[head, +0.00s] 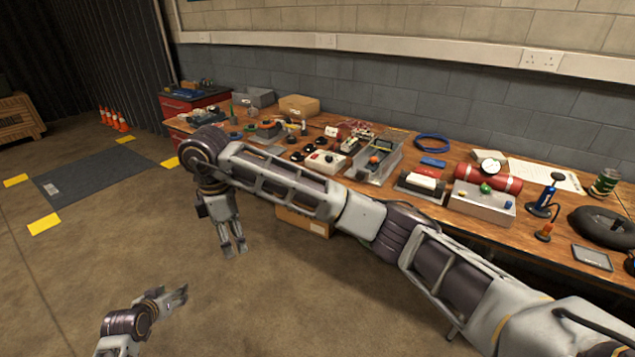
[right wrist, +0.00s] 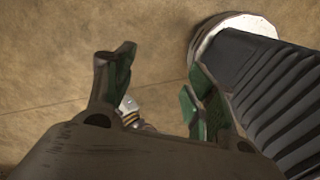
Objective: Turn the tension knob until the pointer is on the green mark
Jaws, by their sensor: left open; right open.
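A grey box (head: 467,200) with a round white dial gauge (head: 490,167), a green knob (head: 485,188) and a blue knob (head: 508,205) stands on the workbench at the right of the head view. I cannot tell which knob sets tension, and the pointer and any green mark are too small to read. My right gripper (head: 234,247) hangs down in front of the bench, open and empty, far left of this box. In the right wrist view its green-padded fingers (right wrist: 160,78) are apart over bare floor. My left gripper (head: 179,294) is low at the lower left, open, away from the bench.
The wooden workbench (head: 560,262) is crowded: a red cylinder (head: 480,177), a metal tray (head: 373,178), a blue cable coil (head: 433,142), a black ring (head: 600,228). My right arm crosses in front of it. A cardboard box (head: 305,222) is below. Floor at left is open.

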